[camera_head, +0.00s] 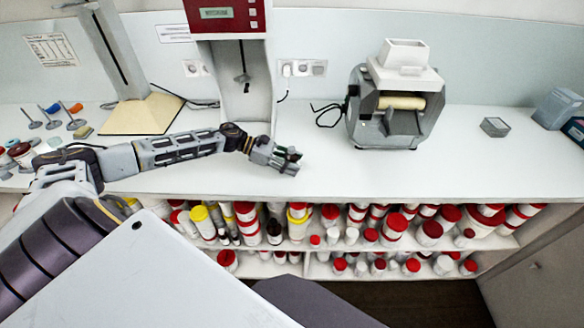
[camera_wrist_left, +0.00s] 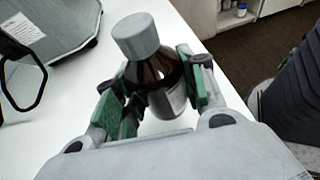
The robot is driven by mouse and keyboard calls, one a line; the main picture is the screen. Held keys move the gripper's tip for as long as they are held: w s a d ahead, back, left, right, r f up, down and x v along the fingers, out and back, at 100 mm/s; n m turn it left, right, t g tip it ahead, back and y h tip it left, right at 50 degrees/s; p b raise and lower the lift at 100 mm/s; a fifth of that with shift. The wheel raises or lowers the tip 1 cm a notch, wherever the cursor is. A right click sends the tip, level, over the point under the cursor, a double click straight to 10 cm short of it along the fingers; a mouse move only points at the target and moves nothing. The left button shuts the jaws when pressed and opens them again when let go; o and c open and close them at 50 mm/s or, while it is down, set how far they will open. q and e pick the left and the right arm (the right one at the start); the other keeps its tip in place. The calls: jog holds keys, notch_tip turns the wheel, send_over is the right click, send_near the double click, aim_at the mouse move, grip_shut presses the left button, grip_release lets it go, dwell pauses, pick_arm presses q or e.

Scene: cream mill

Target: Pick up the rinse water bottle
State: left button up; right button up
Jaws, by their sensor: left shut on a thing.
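The rinse water bottle (camera_wrist_left: 165,88) is a brown bottle with a grey cap and a pale label, seen in the left wrist view. It stands between the green-padded fingers of my left gripper (camera_wrist_left: 152,92), which is shut on it. The label is partly covered by the right-hand finger. In the head view my left gripper (camera_head: 286,160) is over the white counter, near its front edge. The bottle is hard to make out there, hidden by the fingers. My right gripper is not in view.
On the counter (camera_head: 330,185), a grey mill with a white hopper (camera_head: 397,95) stands to the right of the gripper. A tall device with a red panel (camera_head: 228,60) stands behind it. Shelves below the counter hold several red-lidded jars (camera_head: 395,225). The counter's front right is clear.

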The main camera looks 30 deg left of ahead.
aim_at(292, 148)
pick_arm(q)
notch_tip(292, 148, up, 6)
jog(key=shift+r+b, duration=0.2)
jog(key=shift+b, duration=0.15)
jog(key=shift+r, duration=0.35)
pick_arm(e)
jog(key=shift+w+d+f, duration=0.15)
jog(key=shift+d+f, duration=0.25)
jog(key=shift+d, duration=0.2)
